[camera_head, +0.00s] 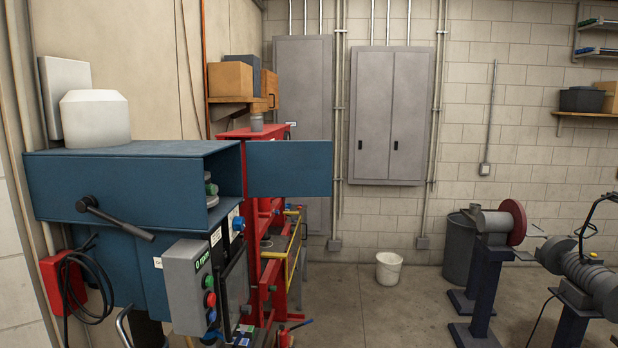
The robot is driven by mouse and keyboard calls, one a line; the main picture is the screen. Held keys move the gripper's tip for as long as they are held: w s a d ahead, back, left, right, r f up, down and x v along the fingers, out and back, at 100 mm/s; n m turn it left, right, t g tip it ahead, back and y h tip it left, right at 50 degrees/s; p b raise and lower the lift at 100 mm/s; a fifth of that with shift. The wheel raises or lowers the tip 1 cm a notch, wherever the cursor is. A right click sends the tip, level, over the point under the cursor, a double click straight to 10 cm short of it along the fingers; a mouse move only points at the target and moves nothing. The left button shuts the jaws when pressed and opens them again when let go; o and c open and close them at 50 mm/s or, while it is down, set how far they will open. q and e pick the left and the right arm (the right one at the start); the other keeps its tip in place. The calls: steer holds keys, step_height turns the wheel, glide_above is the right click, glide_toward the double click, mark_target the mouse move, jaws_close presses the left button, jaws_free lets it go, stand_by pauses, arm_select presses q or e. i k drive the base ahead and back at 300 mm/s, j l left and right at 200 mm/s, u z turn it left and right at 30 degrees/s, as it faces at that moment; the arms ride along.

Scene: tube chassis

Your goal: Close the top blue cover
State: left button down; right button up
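A blue machine (115,178) stands at the left. Its upper box has an open right end, with greenish and grey parts showing inside. The flat blue cover (289,168) stands out to the right from the far edge of that opening, swung wide open. A black lever handle (115,219) sits on the box's near side. Neither of my grippers is in the view, and nothing touches the cover.
A grey control box (187,286) with buttons sticks out below the opening. A red frame (271,225) stands behind the cover. A white bucket (388,269) and grinder stand (486,275) are further right. The middle floor is clear.

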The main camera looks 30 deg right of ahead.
mark_target(276, 169)
steer(key=k+u, duration=0.2)
steer(key=u, duration=0.2)
steer(key=k+j+u, duration=0.1)
steer(key=k+u, duration=0.15)
steer(key=u, duration=0.15)
steer(key=k+j+u, duration=0.15)
steer(key=u, duration=0.25)
steer(key=l+u, duration=0.35)
steer(key=l, duration=0.25)
steer(key=l+u, duration=0.4)
steer(key=l, duration=0.25)
steer(key=k+l+u, duration=0.15)
steer(key=l+u, duration=0.2)
steer(key=l, duration=0.2)
